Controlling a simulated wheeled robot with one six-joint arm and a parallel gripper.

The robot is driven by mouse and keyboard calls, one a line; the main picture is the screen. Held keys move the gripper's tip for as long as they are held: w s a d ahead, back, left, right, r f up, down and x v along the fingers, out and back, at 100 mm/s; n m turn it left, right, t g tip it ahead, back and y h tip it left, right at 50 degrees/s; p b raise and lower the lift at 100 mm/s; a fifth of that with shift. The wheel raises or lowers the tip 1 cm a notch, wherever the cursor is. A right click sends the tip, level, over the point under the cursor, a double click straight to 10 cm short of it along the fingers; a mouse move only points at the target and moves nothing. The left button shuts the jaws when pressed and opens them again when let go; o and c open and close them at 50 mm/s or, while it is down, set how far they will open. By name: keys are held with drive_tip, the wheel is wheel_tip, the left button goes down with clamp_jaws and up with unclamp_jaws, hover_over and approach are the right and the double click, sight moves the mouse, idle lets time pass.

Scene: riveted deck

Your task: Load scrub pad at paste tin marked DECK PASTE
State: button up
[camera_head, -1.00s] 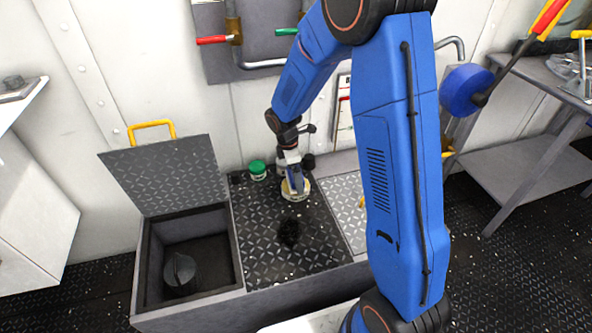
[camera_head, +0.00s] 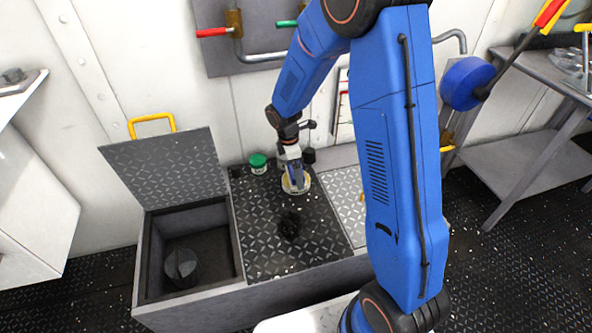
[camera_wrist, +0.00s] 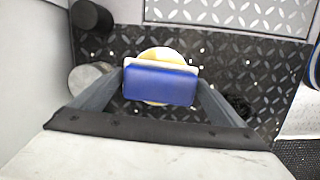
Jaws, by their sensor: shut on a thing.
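My gripper (camera_head: 295,178) is shut on the scrub pad (camera_wrist: 160,84), a blue block with a pale lower layer. Its fingers clasp the pad from both sides in the wrist view. An open round tin with pale yellow contents (camera_wrist: 163,54) shows directly beneath the pad, partly hidden by it. In the head view this tin (camera_head: 306,186) stands on the dark tread-plate top under the gripper. I cannot tell whether pad and paste touch. A green-lidded tin (camera_head: 258,161) stands to the left, near the wall. No lettering is readable.
A black cylinder (camera_head: 308,156) stands behind the gripper. A dark bristly patch (camera_head: 290,226) lies in front of the tin. To the left, an open locker (camera_head: 150,262) with a raised lid (camera_head: 163,172) holds a dark grey object (camera_head: 181,268).

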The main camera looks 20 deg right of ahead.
drive_tip(key=shift+f, duration=0.5)
idle(1.4)
drive_tip(key=shift+r, duration=3.55)
